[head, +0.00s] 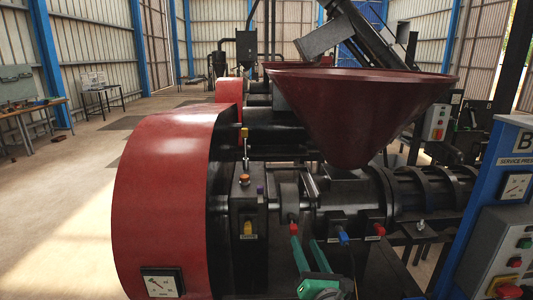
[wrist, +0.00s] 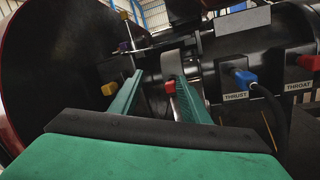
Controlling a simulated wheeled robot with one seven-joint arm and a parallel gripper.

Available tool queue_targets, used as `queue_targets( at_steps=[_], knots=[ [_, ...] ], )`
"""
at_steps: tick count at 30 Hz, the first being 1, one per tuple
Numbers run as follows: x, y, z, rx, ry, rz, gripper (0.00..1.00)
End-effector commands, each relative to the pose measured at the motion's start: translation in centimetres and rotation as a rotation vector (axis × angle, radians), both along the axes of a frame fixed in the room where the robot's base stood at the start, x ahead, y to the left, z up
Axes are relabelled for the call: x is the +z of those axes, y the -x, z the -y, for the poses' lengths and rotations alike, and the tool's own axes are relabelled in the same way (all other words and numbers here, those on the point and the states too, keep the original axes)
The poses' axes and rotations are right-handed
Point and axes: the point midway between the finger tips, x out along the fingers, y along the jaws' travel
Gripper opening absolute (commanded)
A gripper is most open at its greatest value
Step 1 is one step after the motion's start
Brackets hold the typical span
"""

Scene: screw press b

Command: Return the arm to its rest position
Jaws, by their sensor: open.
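My gripper (head: 304,241) is at the lower middle of the head view, in front of the screw press, with its two green fingers pointing toward the machine. In the wrist view the fingers of my gripper (wrist: 155,84) stand apart. A small red plug (wrist: 170,86) shows between the fingertips, nearer the right one; I cannot tell whether either finger touches it. The same red plug shows in the head view (head: 293,219), just beyond the left fingertip.
A blue plug (wrist: 243,79) on the THRUST plate and a red plug (wrist: 308,63) on the THROAT plate are to the right. A large red guard (head: 165,195) stands left, a red hopper (head: 360,110) above, a blue control post (head: 480,210) right.

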Motion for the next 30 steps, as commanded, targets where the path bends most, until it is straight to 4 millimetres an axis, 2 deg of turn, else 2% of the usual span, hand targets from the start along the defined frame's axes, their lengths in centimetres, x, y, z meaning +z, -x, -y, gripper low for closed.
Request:
queue_targets(
  at_steps=[1, 3, 6, 12, 16, 21, 26, 30],
  knots=[
    [0.9, -0.1, -2.5, 0.037, -0.086, 0.015, 0.42],
    [2.2, -0.2, -5.3, 0.085, -0.196, 0.031, 0.42],
    [4.0, 0.1, -8.8, 0.150, -0.350, 0.050, 0.42],
    [7.1, 1.4, -14.2, 0.275, -0.657, 0.072, 0.42],
    [8.5, 2.6, -16.6, 0.344, -0.852, 0.075, 0.42],
    [9.4, 4.3, -18.6, 0.421, -1.101, 0.073, 0.42],
    [9.1, 6.1, -19.7, 0.478, -1.328, 0.061, 0.42],
    [8.0, 7.7, -20.1, 0.509, -1.519, 0.047, 0.42]
  ],
)
